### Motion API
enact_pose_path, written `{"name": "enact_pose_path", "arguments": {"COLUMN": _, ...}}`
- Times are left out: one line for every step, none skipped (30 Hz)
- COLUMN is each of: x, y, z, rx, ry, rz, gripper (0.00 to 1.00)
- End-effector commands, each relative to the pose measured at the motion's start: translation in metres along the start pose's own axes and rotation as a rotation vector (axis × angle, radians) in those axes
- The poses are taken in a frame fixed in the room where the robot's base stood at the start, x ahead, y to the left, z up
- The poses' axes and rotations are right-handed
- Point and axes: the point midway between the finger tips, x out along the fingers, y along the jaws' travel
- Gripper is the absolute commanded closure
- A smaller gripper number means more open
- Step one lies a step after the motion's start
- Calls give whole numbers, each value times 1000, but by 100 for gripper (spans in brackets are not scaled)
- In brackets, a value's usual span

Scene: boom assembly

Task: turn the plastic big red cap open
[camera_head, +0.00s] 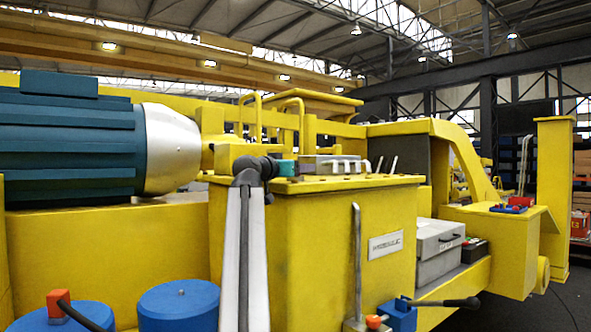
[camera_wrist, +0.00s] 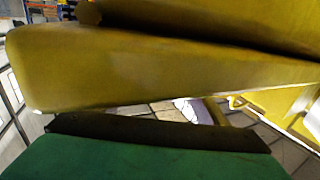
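No big red cap can be made out for certain. In the head view, an orange-red cap-like piece (camera_head: 55,302) sits on a blue drum at the lower left, and a smaller orange knob (camera_head: 374,321) shows at the bottom right of centre. A red block (camera_head: 522,202) lies on the far right yellow platform. My gripper (camera_head: 287,168) seems to be the small teal part at the end of my dark wrist, over the yellow tank top. Its fingers cannot be made out. A green surface with a black edge (camera_wrist: 155,135), probably part of my gripper, fills the bottom of the wrist view.
The yellow tank (camera_head: 310,235) stands in front, with upright rods and a grey box (camera_head: 438,248) to its right. A blue motor (camera_head: 70,140) is at left. A yellow beam (camera_wrist: 150,65) crosses the wrist view closely. Dark floor (camera_head: 560,300) is clear at lower right.

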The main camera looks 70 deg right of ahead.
Motion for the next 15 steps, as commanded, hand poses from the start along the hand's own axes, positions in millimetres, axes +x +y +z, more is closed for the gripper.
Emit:
{"name": "enact_pose_path", "arguments": {"x": 0, "y": 0, "z": 0, "rx": 0, "ry": 0, "rz": 0, "gripper": 32}}
{"name": "enact_pose_path", "arguments": {"x": 0, "y": 0, "z": 0, "rx": 0, "ry": 1, "rz": 0, "gripper": 32}}
{"name": "enact_pose_path", "arguments": {"x": 0, "y": 0, "z": 0, "rx": 0, "ry": 1, "rz": 0, "gripper": 32}}
{"name": "enact_pose_path", "arguments": {"x": 0, "y": 0, "z": 0, "rx": 0, "ry": 1, "rz": 0, "gripper": 32}}
{"name": "enact_pose_path", "arguments": {"x": -1, "y": 0, "z": 0, "rx": 0, "ry": 1, "rz": 0, "gripper": 32}}
{"name": "enact_pose_path", "arguments": {"x": -2, "y": 0, "z": 0, "rx": 0, "ry": 1, "rz": -1, "gripper": 32}}
{"name": "enact_pose_path", "arguments": {"x": -3, "y": 0, "z": 0, "rx": 0, "ry": 1, "rz": -1, "gripper": 32}}
{"name": "enact_pose_path", "arguments": {"x": -4, "y": 0, "z": 0, "rx": 0, "ry": 1, "rz": -1, "gripper": 32}}
{"name": "enact_pose_path", "arguments": {"x": -7, "y": 0, "z": 0, "rx": 0, "ry": 1, "rz": -1, "gripper": 32}}
{"name": "enact_pose_path", "arguments": {"x": -9, "y": 0, "z": 0, "rx": 0, "ry": 2, "rz": -1, "gripper": 32}}
{"name": "enact_pose_path", "arguments": {"x": -11, "y": 0, "z": 0, "rx": 1, "ry": 2, "rz": -1, "gripper": 32}}
{"name": "enact_pose_path", "arguments": {"x": -15, "y": -1, "z": 1, "rx": 1, "ry": 2, "rz": -2, "gripper": 32}}
{"name": "enact_pose_path", "arguments": {"x": -18, "y": -1, "z": 1, "rx": 1, "ry": 3, "rz": -2, "gripper": 32}}
{"name": "enact_pose_path", "arguments": {"x": -22, "y": -1, "z": 1, "rx": 1, "ry": 3, "rz": -2, "gripper": 32}}
{"name": "enact_pose_path", "arguments": {"x": -27, "y": 0, "z": 2, "rx": 1, "ry": 3, "rz": -2, "gripper": 32}}
